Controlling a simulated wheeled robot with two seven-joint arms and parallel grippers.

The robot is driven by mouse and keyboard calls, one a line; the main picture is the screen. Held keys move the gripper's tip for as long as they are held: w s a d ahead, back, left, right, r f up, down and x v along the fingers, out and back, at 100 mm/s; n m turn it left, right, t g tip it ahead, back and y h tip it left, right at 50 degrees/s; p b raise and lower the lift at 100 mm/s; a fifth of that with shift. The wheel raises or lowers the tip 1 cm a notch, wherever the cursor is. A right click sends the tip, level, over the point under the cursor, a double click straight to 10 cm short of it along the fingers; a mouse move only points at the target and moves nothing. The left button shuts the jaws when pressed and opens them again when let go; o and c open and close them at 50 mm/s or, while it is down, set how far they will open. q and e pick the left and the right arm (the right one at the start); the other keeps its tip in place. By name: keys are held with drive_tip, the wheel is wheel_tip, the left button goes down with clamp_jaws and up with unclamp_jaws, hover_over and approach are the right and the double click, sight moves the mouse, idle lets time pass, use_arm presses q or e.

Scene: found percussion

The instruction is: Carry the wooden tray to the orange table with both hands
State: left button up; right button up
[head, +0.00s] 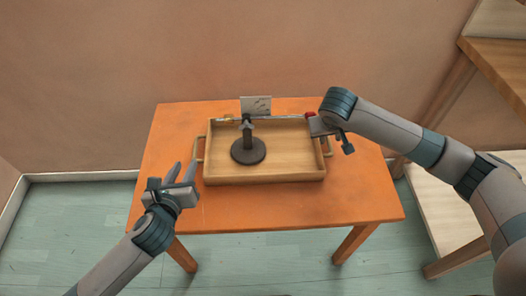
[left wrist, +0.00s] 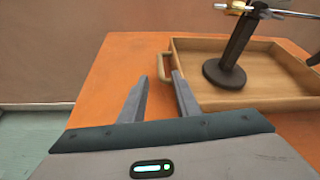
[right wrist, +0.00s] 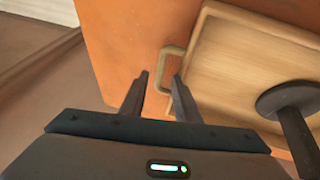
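The wooden tray (head: 290,155) rests flat on the orange table (head: 300,207). It has a handle at each side. My left gripper (head: 183,170) is open and empty, just in front of the left handle (head: 198,150). In the left wrist view that handle (left wrist: 163,68) lies just beyond the fingertips. My right gripper (head: 338,142) is open by the right handle (head: 328,147) and partly hides that end of the tray. In the right wrist view the handle (right wrist: 170,62) is close beyond the fingertips; I cannot tell whether they touch it.
A dark stand (head: 247,148) with a round base stands upright in the tray and carries a thin horizontal rod (head: 282,118). Wooden furniture (head: 495,62) is at the right. The table's front strip is clear.

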drive_tip(key=v, duration=0.8)
idle(0.4)
